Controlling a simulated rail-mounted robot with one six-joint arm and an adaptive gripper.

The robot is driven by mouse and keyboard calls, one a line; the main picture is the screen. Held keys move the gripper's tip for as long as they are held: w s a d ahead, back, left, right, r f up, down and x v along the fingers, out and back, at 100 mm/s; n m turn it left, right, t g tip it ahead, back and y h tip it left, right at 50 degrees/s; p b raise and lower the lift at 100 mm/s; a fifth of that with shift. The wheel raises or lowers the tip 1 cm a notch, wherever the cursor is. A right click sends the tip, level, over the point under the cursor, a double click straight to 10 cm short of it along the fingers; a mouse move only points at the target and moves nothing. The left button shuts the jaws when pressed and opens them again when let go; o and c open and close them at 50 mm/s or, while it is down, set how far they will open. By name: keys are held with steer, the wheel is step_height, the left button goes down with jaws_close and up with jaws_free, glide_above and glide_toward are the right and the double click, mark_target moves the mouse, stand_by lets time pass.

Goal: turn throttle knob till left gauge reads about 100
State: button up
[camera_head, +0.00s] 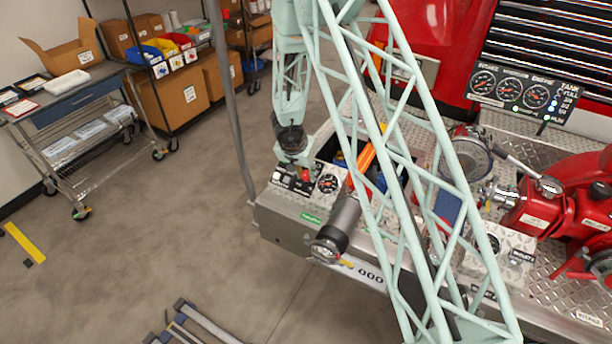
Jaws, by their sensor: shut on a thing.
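My gripper (294,158) points down at the left end of the metal bumper's control panel (290,182). It is shut on the throttle knob, which the fingers mostly hide; a small red part (305,174) shows at the fingertips. A small round dial (328,184) sits just right of the gripper on the panel. The black gauge board stands at the upper right. Its left gauge (483,83) is a round dial with a reddish needle; its reading is too small to tell.
My lattice arm crosses the middle and hides part of the bumper. A red pump (565,205) stands on the tread plate at right. A cart (75,95) stands at left; the floor between is mostly clear.

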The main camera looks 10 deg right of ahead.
steer(key=shift+m+b, duration=0.3)
steer(key=m+b, duration=0.4)
steer(key=shift+f+t, duration=0.15)
steer(key=shift+t, duration=0.15)
steer(key=m+b, duration=0.5)
steer(key=b, duration=0.2)
steer(key=shift+t, duration=0.4)
steer(key=m+b, duration=0.4)
steer(key=shift+t+b, duration=0.3)
steer(key=shift+b, duration=0.1)
steer(key=shift+s+m+b, duration=0.1)
steer(key=shift+m+b, duration=1.3)
steer(key=shift+m, duration=0.3)
steer(key=o, duration=0.8)
steer(key=shift+o, duration=0.2)
